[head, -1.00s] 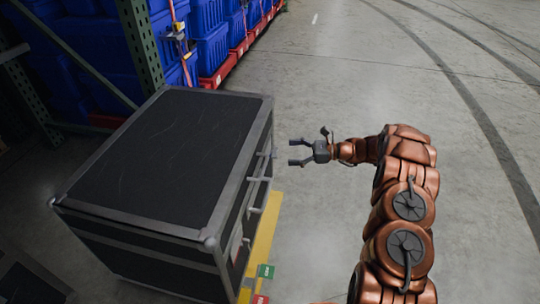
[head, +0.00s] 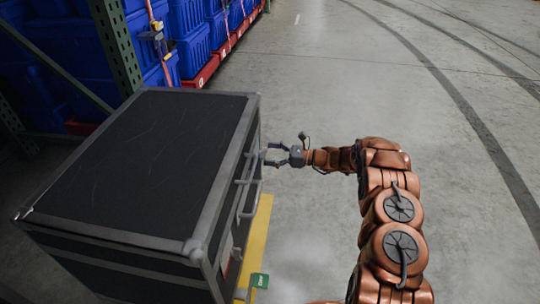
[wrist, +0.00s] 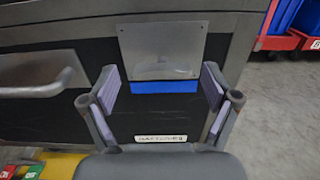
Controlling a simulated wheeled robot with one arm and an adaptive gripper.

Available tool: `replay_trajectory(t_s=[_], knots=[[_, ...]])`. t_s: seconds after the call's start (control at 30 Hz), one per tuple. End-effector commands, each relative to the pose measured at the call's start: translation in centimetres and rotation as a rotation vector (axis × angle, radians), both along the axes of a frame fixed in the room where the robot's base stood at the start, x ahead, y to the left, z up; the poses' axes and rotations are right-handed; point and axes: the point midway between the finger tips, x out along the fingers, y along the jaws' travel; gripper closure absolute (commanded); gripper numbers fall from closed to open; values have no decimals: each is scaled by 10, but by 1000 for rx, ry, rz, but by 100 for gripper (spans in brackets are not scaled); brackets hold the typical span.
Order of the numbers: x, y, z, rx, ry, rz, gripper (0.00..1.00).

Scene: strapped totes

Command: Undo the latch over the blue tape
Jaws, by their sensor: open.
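The latch (wrist: 163,48) shows in the wrist view as a flat grey metal plate on the dark side of a black case. The blue tape (wrist: 165,87) is a strip right under the plate's lower edge. My gripper (wrist: 160,80) is open and empty, its two fingers either side of the tape and the plate's lower part. In the head view my gripper (head: 268,153) is at the right side of the black case (head: 145,160), near its far end. The latch and tape are hidden there. I cannot tell whether the fingertips touch the case.
A bar handle (wrist: 40,82) sticks out left of the latch in the wrist view. A small white label (wrist: 161,138) lies below the tape. Blue totes (head: 190,50) on red bases and a green rack post (head: 117,45) stand behind the case. Open floor lies to the right.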

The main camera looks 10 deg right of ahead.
Motion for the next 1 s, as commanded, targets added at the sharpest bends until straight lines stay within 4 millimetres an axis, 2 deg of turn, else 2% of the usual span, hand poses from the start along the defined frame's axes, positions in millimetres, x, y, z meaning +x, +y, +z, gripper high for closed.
replay_trajectory(t_s=[0.17,0.43,1.0], knots=[[4,7,0,-1,0,-4,12],[4,7,0,-1,0,-5,12],[3,8,0,-1,1,-2,72]])
